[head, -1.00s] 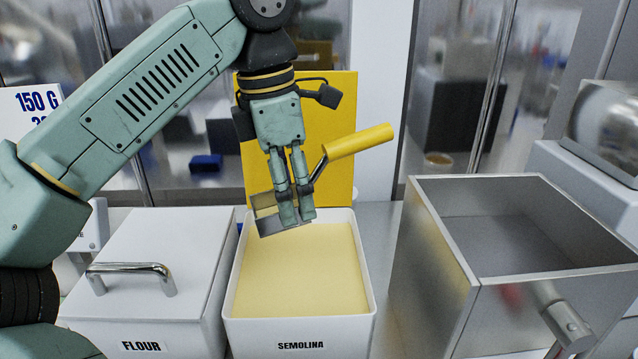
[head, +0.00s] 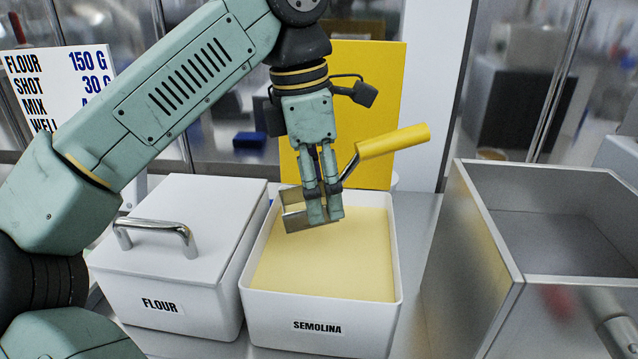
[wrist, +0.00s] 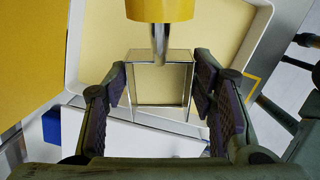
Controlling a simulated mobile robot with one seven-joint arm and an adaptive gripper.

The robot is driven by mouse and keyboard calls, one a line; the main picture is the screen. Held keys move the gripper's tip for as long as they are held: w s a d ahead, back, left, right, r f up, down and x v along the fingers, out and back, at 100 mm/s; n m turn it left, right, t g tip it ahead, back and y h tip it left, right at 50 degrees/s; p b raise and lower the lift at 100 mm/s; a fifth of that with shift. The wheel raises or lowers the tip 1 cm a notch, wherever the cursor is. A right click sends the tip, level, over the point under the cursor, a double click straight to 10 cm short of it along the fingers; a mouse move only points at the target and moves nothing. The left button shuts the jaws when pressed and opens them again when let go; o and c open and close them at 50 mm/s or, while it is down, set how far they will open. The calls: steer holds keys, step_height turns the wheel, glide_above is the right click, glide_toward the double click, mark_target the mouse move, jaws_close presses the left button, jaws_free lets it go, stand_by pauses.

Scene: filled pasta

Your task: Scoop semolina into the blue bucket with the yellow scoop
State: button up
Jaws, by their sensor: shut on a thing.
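The scoop has a yellow handle (head: 393,141) and a metal head (head: 294,208). My gripper (head: 324,212) is shut on the scoop, pointing down, with the handle sticking out up and to the right. In the wrist view the metal head (wrist: 161,82) sits between my two fingers. The semolina (head: 325,260) fills a white bin (head: 262,303) labelled SEMOLINA. The scoop head is over the bin's back left part; I cannot tell whether it touches the semolina, and no load shows in it. No blue bucket can be made out.
A lidded white FLOUR bin (head: 165,292) stands left of the semolina. An open metal box (head: 478,270) stands to the right, with a narrow gap. A yellow board (head: 382,100) stands upright behind the bin. A lettered sign (head: 80,66) is at the left.

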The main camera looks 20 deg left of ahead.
step_height(320, 180, down, 9)
steer(key=b, duration=0.6)
stand_by(0.9)
step_height(320, 180, up, 11)
steer(key=p, duration=0.9)
steer(key=shift+f, duration=0.1)
stand_by(0.6)
